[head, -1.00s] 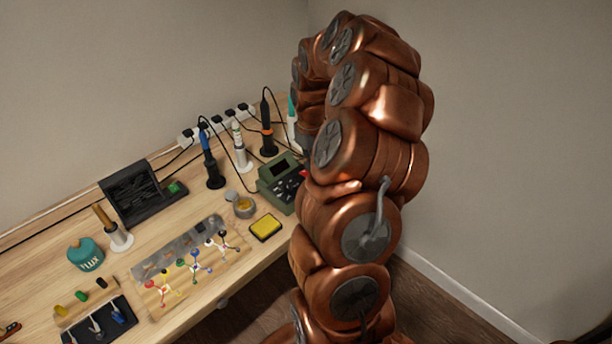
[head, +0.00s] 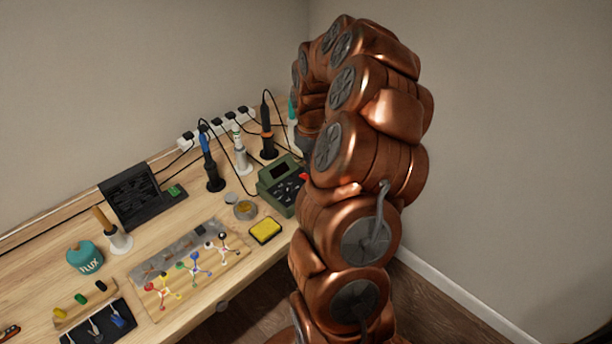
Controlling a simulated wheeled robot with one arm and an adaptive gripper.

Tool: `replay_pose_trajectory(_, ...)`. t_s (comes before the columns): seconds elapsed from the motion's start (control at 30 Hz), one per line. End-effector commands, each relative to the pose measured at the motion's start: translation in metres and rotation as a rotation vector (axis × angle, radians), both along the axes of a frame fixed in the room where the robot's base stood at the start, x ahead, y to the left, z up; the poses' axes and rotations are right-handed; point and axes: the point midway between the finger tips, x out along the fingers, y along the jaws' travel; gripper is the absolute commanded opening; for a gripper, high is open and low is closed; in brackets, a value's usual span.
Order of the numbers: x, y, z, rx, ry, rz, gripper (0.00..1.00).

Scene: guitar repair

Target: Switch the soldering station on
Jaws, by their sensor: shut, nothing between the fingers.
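The soldering station is most likely the green box (head: 271,178) with a dark display and dark controls on its sloped front. It stands near the right end of the bench. A small red part (head: 304,177) shows at its right side, against my arm; I cannot tell whether it is the switch. My copper arm rises in front of the station's right side and bends over behind it. My gripper is hidden behind my arm, so its place relative to the station does not show.
Soldering irons in stands, one blue (head: 207,150) and one with an orange band (head: 267,128), stand behind the station with cables. A power strip (head: 186,140) lies along the wall. A yellow sponge (head: 265,230) and a round tin (head: 245,209) sit in front.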

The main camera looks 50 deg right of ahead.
Motion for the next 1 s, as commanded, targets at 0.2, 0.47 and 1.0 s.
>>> replay_pose_trajectory(0.2, 0.0, 0.0, 0.0, 0.0, 0.0, 0.0, 0.0)
replay_pose_trajectory(0.47, 0.0, 0.0, -0.0006, 0.0, 0.0, 0.0, 0.0)
replay_pose_trajectory(1.0, -0.0001, -0.0001, -0.0069, 0.0, 0.001, 0.0, 0.0)
